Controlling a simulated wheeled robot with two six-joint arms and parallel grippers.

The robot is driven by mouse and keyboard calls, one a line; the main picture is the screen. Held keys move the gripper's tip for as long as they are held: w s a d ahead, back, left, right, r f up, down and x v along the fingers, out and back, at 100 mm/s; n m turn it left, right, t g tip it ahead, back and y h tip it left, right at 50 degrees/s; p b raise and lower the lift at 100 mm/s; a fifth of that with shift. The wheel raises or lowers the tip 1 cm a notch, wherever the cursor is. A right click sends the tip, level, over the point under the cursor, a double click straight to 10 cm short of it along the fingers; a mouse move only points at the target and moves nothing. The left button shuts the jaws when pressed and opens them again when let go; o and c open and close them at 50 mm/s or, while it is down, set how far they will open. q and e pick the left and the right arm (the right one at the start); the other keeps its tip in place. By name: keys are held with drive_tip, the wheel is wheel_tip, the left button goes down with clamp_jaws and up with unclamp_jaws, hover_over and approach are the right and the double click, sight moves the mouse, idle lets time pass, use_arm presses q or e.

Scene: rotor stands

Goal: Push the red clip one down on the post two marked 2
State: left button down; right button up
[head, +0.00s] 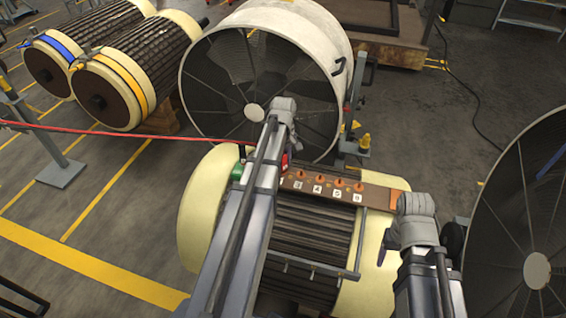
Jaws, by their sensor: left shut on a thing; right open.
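A red clip (285,160) shows just right of my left forearm, at the left end of a brown board (376,195). My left gripper (288,149) is at the clip and shut on it; its fingers are mostly hidden by my own arm. The board carries a row of orange posts (319,181) with white number tags; 3, 4, 5 and 6 can be read. The post marked 2 is hidden or too covered to make out. My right gripper (384,248) is open and apart from the posts, over the right cream end of the rotor; its fingers are barely visible.
A red cable (130,133) runs in from the left and passes behind my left arm. A green block (237,172) sits left of that arm. The ribbed rotor (310,240) lies below the board. A large fan housing (225,75) stands behind; another (525,220) is at right.

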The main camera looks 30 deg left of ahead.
use_arm(q)
drive_tip(key=shift+f, duration=0.2)
drive_tip(key=c, duration=0.5)
unclamp_jaws()
drive_tip(key=shift+r, duration=0.15)
wheel_tip(320, 180, up, 8)
drive_tip(key=p, duration=0.7)
drive_tip(key=shift+p, duration=0.35)
drive_tip(key=shift+f, duration=0.2)
drive_tip(key=shift+d, duration=0.1)
